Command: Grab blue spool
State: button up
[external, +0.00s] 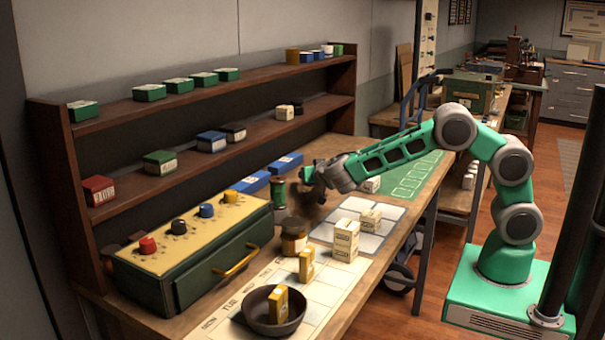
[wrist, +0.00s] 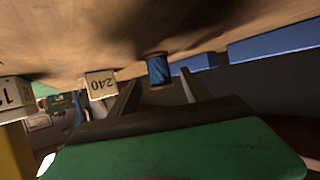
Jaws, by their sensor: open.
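The blue spool (wrist: 158,70) shows in the wrist view as a small dark-ended blue cylinder standing on the wooden tabletop, which appears at the top of that picture. My gripper (wrist: 160,92) has its two fingers spread, one on each side of the spool in the picture. The spool looks a little beyond the fingertips; I cannot tell the exact gap. In the external view my gripper (external: 308,184) is low over the bench near the blue boxes. I cannot make out the blue spool there.
Blue boxes (external: 286,163) lie behind my gripper. A dark green cylinder (external: 278,193) and a brown jar (external: 293,236) stand close to its left. Cream boxes (external: 345,241) stand nearer the front. A cream box marked 240 (wrist: 101,84) is left of the spool in the wrist view.

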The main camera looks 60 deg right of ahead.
jog(key=x, duration=0.4)
jog(key=shift+w+d, duration=0.25)
jog(key=shift+w, duration=0.1)
jog(key=shift+r, duration=0.1)
grip_shut()
